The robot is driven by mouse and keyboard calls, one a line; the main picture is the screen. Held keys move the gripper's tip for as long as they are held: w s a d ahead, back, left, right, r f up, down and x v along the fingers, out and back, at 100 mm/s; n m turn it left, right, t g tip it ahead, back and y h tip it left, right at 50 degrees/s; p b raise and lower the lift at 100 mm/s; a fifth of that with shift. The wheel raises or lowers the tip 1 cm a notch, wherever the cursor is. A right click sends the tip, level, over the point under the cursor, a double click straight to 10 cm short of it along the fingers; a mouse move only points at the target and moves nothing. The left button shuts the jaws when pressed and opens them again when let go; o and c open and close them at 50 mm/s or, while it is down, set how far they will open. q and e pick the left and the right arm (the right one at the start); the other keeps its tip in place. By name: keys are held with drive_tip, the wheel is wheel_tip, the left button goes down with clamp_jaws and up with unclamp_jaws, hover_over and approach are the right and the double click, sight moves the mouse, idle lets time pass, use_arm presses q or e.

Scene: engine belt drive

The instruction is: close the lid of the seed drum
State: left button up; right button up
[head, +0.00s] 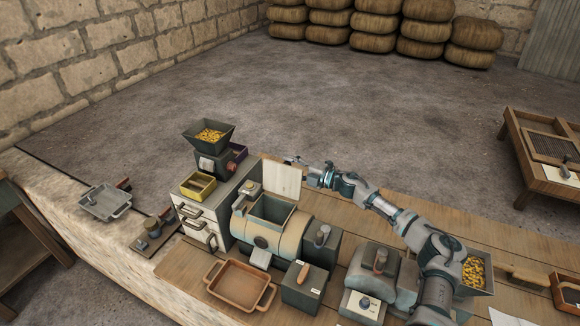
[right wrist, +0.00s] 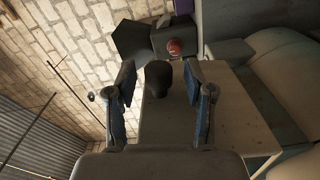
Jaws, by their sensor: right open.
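The seed drum (head: 293,238) is a cream, rounded body with a square dark opening on top, lying on the wooden bench. Its pale, flat lid (head: 283,180) stands raised, about upright, at the back of the opening. My right gripper (head: 297,163) is at the upper right edge of the lid, partly behind it; contact cannot be told. In the right wrist view my right gripper (right wrist: 162,100) has its blue fingers spread, with a dark rounded piece between or beyond them. The drum's pale side (right wrist: 285,75) shows at the right there. My left gripper is not in view.
Left of the drum stands a grey drawer cabinet (head: 198,215) with a yellow tray (head: 198,187) and a seed hopper (head: 208,135) on top. A brown tray (head: 240,285) and a dark box with a handle (head: 305,289) lie in front.

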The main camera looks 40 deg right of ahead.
drive_tip(key=shift+d+f, duration=0.1)
drive_tip(key=shift+c, duration=1.3)
clamp_jaws()
